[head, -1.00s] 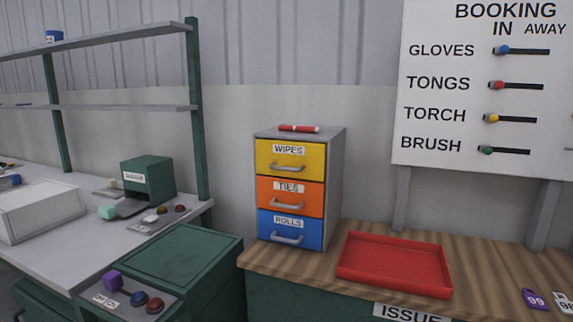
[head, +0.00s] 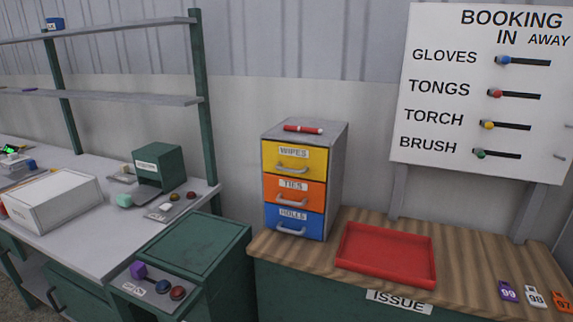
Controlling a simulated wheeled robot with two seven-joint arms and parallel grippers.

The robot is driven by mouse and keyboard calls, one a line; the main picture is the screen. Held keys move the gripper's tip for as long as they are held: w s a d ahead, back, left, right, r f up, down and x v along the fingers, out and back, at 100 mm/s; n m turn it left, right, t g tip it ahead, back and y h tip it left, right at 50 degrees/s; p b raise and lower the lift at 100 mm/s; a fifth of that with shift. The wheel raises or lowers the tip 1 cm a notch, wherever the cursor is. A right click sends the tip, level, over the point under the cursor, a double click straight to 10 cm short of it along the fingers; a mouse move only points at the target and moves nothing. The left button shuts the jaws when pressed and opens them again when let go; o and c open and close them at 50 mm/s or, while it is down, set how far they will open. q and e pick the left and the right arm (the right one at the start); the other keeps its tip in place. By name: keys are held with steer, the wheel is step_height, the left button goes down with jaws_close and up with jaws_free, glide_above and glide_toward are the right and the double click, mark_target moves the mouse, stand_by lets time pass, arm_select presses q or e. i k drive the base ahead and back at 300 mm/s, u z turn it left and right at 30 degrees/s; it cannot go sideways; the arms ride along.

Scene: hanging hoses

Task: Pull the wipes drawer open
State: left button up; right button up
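The wipes drawer (head: 295,159) is the yellow top drawer of a small grey cabinet (head: 336,170) on the wooden counter. It has a white WIPES label and a grey bar handle (head: 292,169). The drawer front sits flush with the orange TIES drawer (head: 294,190) and the blue ROLLS drawer (head: 294,221) below it, so all look closed. A red marker-like stick with a white band (head: 303,129) lies on top of the cabinet. Neither of my grippers shows in the head view.
A red tray (head: 386,254) lies on the wooden counter (head: 462,262) right of the cabinet. Numbered tags (head: 508,292) lie at the counter's right. A green unit with knobs (head: 185,258) stands left of the counter. The BOOKING IN board (head: 482,95) rises behind.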

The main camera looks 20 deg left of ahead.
mark_target(307, 162)
steer(key=z, duration=0.35)
steer(key=k, duration=0.2)
steer(key=u, duration=1)
steer(key=i, duration=1.25)
steer(key=z, duration=0.05)
